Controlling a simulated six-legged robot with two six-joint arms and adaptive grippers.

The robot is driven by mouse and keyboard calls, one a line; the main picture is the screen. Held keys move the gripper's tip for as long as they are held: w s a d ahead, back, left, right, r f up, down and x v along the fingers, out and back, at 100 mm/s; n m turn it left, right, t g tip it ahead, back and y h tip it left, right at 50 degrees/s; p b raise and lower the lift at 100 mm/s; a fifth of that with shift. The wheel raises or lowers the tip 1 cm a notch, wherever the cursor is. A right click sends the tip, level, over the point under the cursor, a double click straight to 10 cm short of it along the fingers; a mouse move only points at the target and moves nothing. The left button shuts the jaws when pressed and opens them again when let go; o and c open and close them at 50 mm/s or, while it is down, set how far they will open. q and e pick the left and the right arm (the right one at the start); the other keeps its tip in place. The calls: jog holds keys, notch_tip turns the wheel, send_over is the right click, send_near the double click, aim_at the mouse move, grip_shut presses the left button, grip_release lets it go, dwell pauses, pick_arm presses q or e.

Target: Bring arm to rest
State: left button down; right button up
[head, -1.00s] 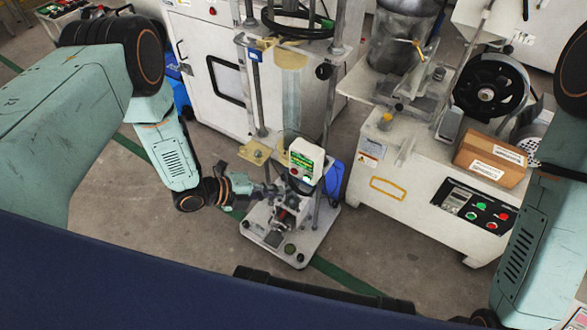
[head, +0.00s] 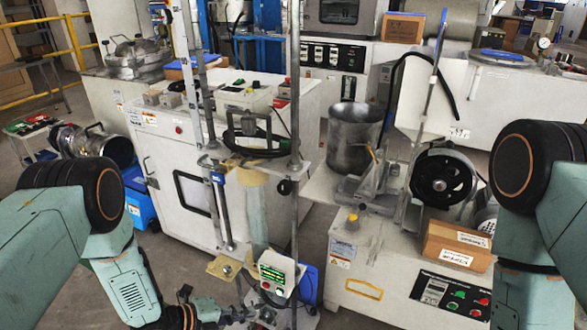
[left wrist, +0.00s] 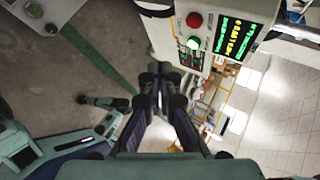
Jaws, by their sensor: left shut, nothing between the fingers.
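My left arm comes in from the left in the head view and bends down to the bottom edge. My left gripper (head: 238,314) is at the bottom of that view, close to the small testing device. In the left wrist view my left gripper (left wrist: 160,78) has its fingers together with nothing between them. The device's control box (head: 278,275) has a lit green display. The same box (left wrist: 232,40) shows in the left wrist view just past the fingertips. My right arm is at the right edge of the head view, and its gripper is out of view.
A white machine cabinet (head: 175,150) stands behind the device. A white machine (head: 375,275) with a cardboard box (head: 458,245) on it stands to the right. A blue bin (head: 138,200) is at the left. A green line (left wrist: 95,50) crosses the grey floor.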

pick_arm(q)
jog(key=s+a+f+n+g+y+p, duration=0.1)
jog(key=s+a+f+n+y, duration=0.15)
jog(key=s+n, duration=0.5)
jog(key=s+a+f+n+g+y, duration=0.1)
jog(key=s+n+y, duration=0.25)
jog(key=n, duration=0.75)
jog(key=s+a+r+n+g+y+p, duration=0.1)
jog(key=s+r+n, duration=0.3)
jog(key=s, duration=0.5)
jog(key=s+a+r+n+g+y+p, duration=0.2)
jog(key=s+r+n, duration=0.3)
jog(key=s, duration=0.3)
jog(key=shift+s+a+r+g+p, duration=0.35)
jog(key=shift+a+r+g+p, duration=0.1)
jog(key=shift+r+g, duration=0.4)
